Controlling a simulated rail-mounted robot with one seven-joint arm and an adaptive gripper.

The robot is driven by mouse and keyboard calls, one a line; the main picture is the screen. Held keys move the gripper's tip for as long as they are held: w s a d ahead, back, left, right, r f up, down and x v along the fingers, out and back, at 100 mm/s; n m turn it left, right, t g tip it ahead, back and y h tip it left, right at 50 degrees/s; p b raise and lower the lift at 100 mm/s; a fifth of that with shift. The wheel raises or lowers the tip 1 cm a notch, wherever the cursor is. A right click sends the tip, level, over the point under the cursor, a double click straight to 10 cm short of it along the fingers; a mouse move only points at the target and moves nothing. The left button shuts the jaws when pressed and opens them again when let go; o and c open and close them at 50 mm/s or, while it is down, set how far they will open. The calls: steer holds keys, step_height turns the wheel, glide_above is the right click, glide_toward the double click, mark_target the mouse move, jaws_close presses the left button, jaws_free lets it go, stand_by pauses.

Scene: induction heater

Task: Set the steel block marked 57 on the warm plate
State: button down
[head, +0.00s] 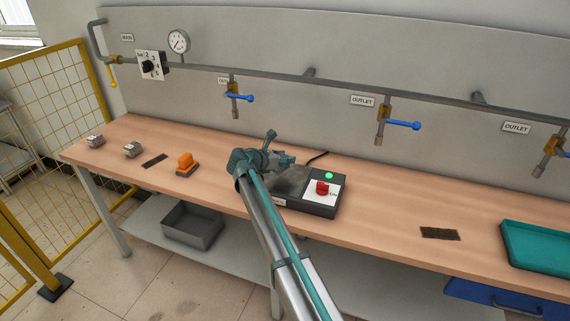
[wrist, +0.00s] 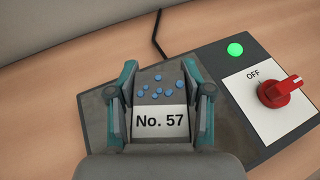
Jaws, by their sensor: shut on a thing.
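The steel block marked No. 57 (wrist: 160,122) is between the fingers of my gripper (wrist: 160,80), which is shut on it. The block has a white label and several blue dots on its grey face. It is over the dark plate of the heater (wrist: 98,140) in the wrist view; I cannot tell whether it touches the plate. In the head view my gripper (head: 283,160) is above the heater (head: 317,208), and the block cannot be made out. The heater's red knob (wrist: 282,91) sits by the word OFF, and its green lamp (wrist: 235,49) is lit.
Another dark mat (head: 440,233) and a teal tray (head: 540,247) are right. Pipes with blue-handled valves (head: 238,97) run along the wall behind.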

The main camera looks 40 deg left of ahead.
steer(key=shift+w+f+p, duration=0.15)
steer(key=shift+f+p, duration=0.4)
steer(key=shift+f, duration=0.95)
steer(key=shift+f, duration=0.1)
steer(key=shift+c, duration=2.3)
jaws_free()
steer(key=shift+f, duration=0.1)
steer(key=b+v, duration=0.2)
steer(key=v, duration=1)
